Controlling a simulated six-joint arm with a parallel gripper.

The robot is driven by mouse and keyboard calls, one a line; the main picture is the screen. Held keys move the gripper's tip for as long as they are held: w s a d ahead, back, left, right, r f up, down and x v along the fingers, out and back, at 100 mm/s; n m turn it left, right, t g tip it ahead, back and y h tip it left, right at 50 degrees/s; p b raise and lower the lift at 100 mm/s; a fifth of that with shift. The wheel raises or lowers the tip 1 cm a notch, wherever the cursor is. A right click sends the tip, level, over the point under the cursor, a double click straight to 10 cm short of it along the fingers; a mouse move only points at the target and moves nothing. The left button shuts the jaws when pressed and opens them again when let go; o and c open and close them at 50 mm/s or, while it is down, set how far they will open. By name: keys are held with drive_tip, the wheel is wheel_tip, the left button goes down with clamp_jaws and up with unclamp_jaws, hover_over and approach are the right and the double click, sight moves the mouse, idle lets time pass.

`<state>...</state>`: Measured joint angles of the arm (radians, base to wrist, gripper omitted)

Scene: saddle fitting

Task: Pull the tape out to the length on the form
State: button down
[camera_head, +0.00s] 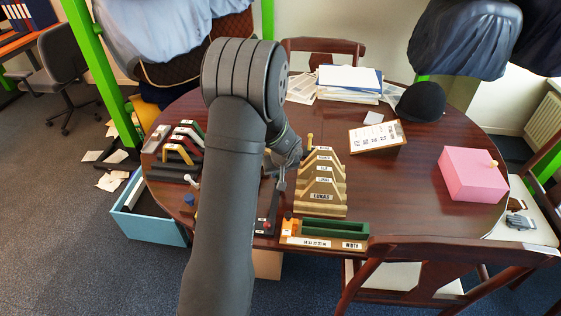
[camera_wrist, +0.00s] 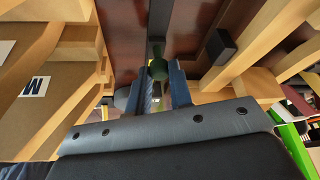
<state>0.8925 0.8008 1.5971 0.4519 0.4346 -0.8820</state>
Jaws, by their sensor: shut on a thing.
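My gripper (camera_wrist: 160,84) is shut on a dark green knob (camera_wrist: 158,69), which shows between its two blue-grey fingers in the wrist view. The knob sits in line with a narrow dark strip (camera_wrist: 158,20) over the red-brown table; I cannot tell whether this strip is the tape. In the head view my gripper (camera_head: 281,185) is low over the table, just left of the stepped wooden stand, partly behind my arm. A dark strip with a small red part (camera_head: 262,226) lies by the near table edge. A clipboard form (camera_head: 377,137) stands at right; its writing is too small to read.
The labelled wooden stand (camera_head: 320,190) is close right of my gripper. A green trough on a wooden base (camera_head: 334,228) sits at the near edge. A pink box (camera_head: 472,175) is at right. A wooden bar with a black block (camera_wrist: 221,47) flanks my gripper.

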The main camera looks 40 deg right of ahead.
drive_tip(key=shift+s+a, duration=0.9)
drive_tip(key=c, duration=1.3)
unclamp_jaws()
drive_tip(key=v, duration=1.7)
drive_tip(key=shift+s, duration=0.2)
drive_tip(key=shift+a, duration=0.1)
drive_tip(key=x, duration=1.7)
drive_tip(key=shift+w, duration=0.2)
